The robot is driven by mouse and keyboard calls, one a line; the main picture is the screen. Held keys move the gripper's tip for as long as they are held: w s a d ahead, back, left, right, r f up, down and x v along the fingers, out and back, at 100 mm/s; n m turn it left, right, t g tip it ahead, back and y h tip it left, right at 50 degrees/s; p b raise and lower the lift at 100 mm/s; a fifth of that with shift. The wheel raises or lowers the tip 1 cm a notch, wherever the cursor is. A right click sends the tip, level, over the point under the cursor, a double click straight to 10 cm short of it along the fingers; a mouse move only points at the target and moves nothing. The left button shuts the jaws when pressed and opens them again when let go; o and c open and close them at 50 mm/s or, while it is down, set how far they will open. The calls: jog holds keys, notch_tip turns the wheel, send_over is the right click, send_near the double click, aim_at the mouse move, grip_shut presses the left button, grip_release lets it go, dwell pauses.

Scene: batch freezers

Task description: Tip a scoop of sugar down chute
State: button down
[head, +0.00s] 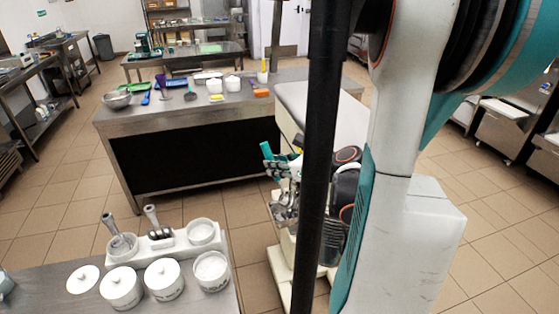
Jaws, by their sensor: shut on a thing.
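My gripper (284,196) is low in the middle of the head view, left of the black pole and partly hidden by it and my arm. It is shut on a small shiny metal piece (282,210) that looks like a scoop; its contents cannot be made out. An open white pot (211,270) with white grainy content, perhaps sugar, stands on the near left table, apart from my gripper. Two upright tools with grey handles (109,222) (151,215) stand at the rack behind the pots. I cannot make out a chute for certain.
The near table (38,291) also holds lidded white pots (164,280) and a loose lid (82,279). Beyond stands a steel counter (125,118) with bowls and coloured utensils. A pale cabinet (325,113) adjoins it. Tiled floor lies open between the tables.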

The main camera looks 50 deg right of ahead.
jog(key=w+g+p, duration=0.2)
jog(key=p, duration=0.1)
jog(key=shift+w+f+g, duration=0.1)
jog(key=shift+w+g, duration=0.2)
jog(key=shift+w, duration=0.05)
jog(key=w+f+g+p, duration=0.2)
jog(key=w+f+g, duration=0.3)
jog(key=g, duration=0.4)
jog(key=shift+w+p, duration=0.35)
jog(key=shift+s+a, duration=0.1)
jog(key=shift+s, duration=0.05)
